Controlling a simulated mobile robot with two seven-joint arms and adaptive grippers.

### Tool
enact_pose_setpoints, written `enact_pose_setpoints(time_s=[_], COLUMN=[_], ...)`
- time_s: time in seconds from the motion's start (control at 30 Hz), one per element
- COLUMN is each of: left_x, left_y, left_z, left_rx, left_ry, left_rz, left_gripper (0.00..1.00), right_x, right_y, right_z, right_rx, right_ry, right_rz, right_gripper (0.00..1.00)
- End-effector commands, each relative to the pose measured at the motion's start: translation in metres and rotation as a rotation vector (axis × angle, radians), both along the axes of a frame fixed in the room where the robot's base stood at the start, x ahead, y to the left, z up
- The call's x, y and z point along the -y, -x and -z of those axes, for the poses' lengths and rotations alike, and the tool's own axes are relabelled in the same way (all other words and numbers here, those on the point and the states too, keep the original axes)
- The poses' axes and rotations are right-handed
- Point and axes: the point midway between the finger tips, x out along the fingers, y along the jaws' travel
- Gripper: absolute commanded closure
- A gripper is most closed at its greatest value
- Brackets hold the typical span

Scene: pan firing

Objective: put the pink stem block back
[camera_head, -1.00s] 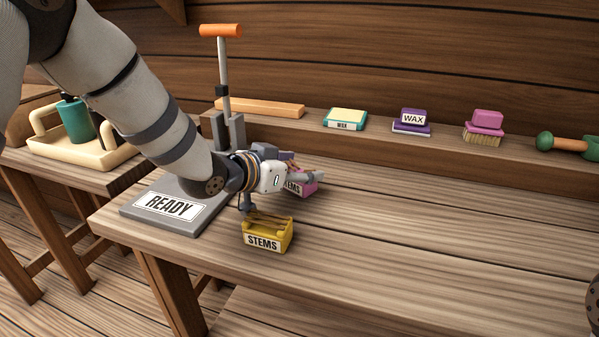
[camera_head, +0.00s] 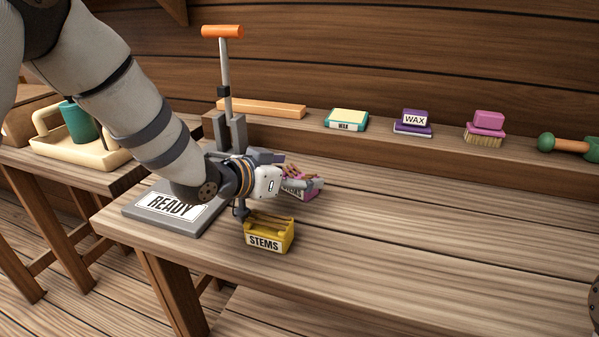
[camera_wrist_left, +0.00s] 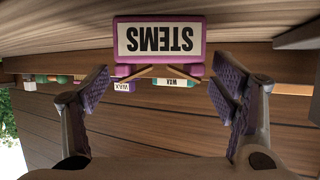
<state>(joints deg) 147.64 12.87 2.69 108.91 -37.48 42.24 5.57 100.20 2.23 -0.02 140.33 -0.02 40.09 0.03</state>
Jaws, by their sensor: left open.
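The pink stem block (camera_head: 308,191) sits on the bench, partly hidden behind my left gripper in the head view. It has a white STEMS label and thin brown sticks. In the left wrist view the pink block (camera_wrist_left: 160,40) appears upside down at the top centre, ahead of and between the spread fingers. My left gripper (camera_head: 295,173) is open beside it. In the left wrist view the open left gripper (camera_wrist_left: 165,88) has nothing between its pads. Whether a finger touches the block cannot be told. My right gripper is out of view.
A yellow STEMS block (camera_head: 268,236) stands just in front of my left gripper. The grey READY plate (camera_head: 190,222) lies left, with an orange-handled press (camera_head: 225,85) behind. The bench's right side is clear.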

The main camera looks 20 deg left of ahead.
Motion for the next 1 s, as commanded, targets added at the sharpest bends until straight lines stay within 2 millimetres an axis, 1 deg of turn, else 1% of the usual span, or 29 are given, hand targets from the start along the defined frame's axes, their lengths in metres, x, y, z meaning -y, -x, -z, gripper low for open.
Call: enact_pose_setpoints(time_s=[0.03, 0.2, 0.3, 0.43, 0.6, 1.0], left_x=[-0.004, -0.020, -0.029, -0.036, -0.039, -0.039], left_y=[0.009, 0.045, 0.065, 0.081, 0.088, 0.087], left_z=[-0.015, -0.034, -0.042, -0.046, -0.044, -0.043], left_rx=[0.013, 0.018, 0.017, 0.013, 0.006, 0.004], left_ry=[0.001, 0.002, 0.003, 0.001, 0.002, 0.001], left_rz=[-0.002, -0.002, -0.002, -0.001, 0.000, 0.000], left_gripper=[0.20, 0.20, 0.20, 0.20, 0.20, 0.20], right_x=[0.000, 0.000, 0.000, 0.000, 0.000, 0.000], right_y=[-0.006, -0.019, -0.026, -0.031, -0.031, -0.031], right_z=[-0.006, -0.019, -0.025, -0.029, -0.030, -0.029], right_rx=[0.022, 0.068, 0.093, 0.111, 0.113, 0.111], right_ry=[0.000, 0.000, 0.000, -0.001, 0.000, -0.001], right_rz=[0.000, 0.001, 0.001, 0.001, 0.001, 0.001], right_gripper=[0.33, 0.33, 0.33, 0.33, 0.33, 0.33])
